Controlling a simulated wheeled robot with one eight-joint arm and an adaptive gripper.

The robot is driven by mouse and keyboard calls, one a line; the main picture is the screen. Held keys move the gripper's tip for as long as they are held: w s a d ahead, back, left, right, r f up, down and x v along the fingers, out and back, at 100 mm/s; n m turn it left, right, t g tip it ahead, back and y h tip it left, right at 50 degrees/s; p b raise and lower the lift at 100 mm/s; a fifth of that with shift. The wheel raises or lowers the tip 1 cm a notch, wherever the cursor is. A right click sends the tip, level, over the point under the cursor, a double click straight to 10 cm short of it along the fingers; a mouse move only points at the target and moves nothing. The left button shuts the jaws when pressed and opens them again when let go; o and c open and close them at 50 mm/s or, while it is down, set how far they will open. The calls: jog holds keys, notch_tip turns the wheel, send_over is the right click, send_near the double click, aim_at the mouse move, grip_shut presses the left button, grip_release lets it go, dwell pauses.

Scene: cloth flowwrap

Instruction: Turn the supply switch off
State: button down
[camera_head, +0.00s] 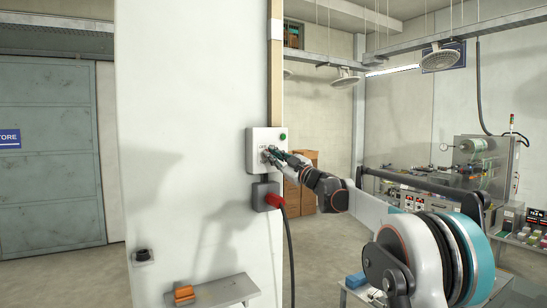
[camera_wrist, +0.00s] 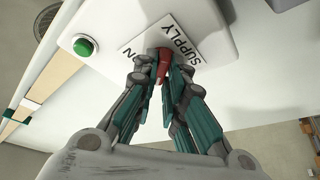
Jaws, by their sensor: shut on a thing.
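The supply switch box (camera_head: 256,140) is a white box on the wall column, with a green lamp or button (camera_head: 283,136) at its upper right. In the wrist view the box (camera_wrist: 118,28) fills the top, with a plate (camera_wrist: 192,52) lettered "SUPPLY" and an "N" at its left end. A red switch handle (camera_wrist: 162,62) stands out of the plate. My gripper (camera_wrist: 164,72) has its teal-padded fingers on both sides of the handle, shut on it. In the head view my gripper (camera_head: 272,156) reaches the box's front from the right and hides the handle.
Below the box is a grey socket (camera_head: 262,196) with a red plug (camera_head: 275,201) and a hanging black cable (camera_head: 290,250). A small shelf (camera_head: 225,290) with an orange item (camera_head: 184,293) juts from the column lower down. Cartons (camera_head: 300,200) stand behind my arm.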

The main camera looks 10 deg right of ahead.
jog(key=shift+n, duration=0.7)
jog(key=shift+g, duration=0.4)
jog(key=c, duration=1.7)
grip_release()
jog(key=shift+o, duration=0.2)
jog(key=v, duration=1.2)
jog(key=shift+f, duration=0.2)
